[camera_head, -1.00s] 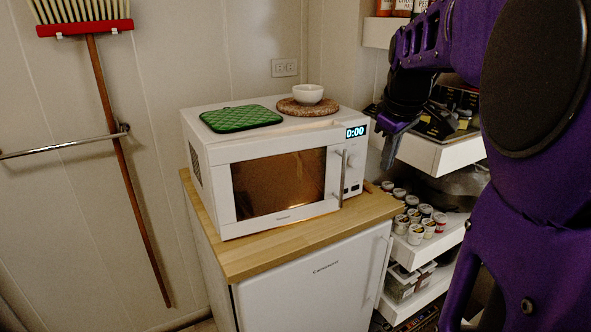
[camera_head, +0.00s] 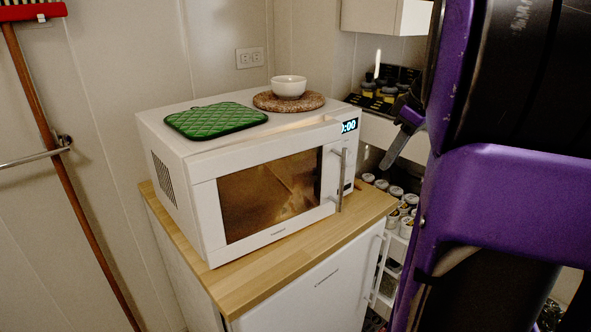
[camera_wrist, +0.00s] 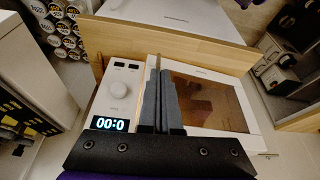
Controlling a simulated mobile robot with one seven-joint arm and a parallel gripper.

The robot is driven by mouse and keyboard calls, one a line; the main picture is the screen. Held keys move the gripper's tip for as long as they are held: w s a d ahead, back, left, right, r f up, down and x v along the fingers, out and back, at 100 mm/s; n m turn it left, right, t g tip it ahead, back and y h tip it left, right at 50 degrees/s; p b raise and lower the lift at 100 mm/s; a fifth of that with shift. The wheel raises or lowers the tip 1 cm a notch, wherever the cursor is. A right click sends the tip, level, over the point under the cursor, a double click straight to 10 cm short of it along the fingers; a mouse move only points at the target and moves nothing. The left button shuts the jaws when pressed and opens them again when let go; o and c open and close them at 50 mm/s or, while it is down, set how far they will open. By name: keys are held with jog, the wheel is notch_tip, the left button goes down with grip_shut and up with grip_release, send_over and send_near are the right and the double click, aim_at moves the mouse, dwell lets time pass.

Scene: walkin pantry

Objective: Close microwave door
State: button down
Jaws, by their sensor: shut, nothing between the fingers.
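The white microwave (camera_head: 160,135) stands on a wood-topped cabinet. Its door (camera_head: 205,210) has a dark window and a vertical metal handle (camera_head: 342,180) on the right. The door looks slightly ajar, its right edge standing forward and covering part of the clock display. My gripper (camera_head: 388,163) is to the right of the handle, apart from it in the head view, fingers together and empty. In the wrist view, which is upside down, my gripper (camera_wrist: 159,75) points across the microwave front between the control panel (camera_wrist: 118,85) and the door window (camera_wrist: 210,100); contact cannot be told.
A green pot holder (camera_head: 215,120) and a white bowl (camera_head: 289,87) on a woven mat (camera_head: 262,103) lie on top of the microwave. Shelves with jars (camera_head: 396,191) are close on the right. A broom (camera_head: 60,190) and a metal rail are at the left.

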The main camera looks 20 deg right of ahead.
jog(key=w+a+f+b, duration=0.1)
jog(key=w+a+f, duration=0.2)
jog(key=w+f, duration=0.4)
jog(key=shift+f, duration=1.15)
jog(key=shift+n+y, duration=0.3)
jog(key=shift+n, duration=0.5)
jog(key=w, duration=0.4)
jog(key=shift+w+a, duration=0.15)
jog(key=shift+w, duration=0.05)
jog(key=shift+r, duration=0.1)
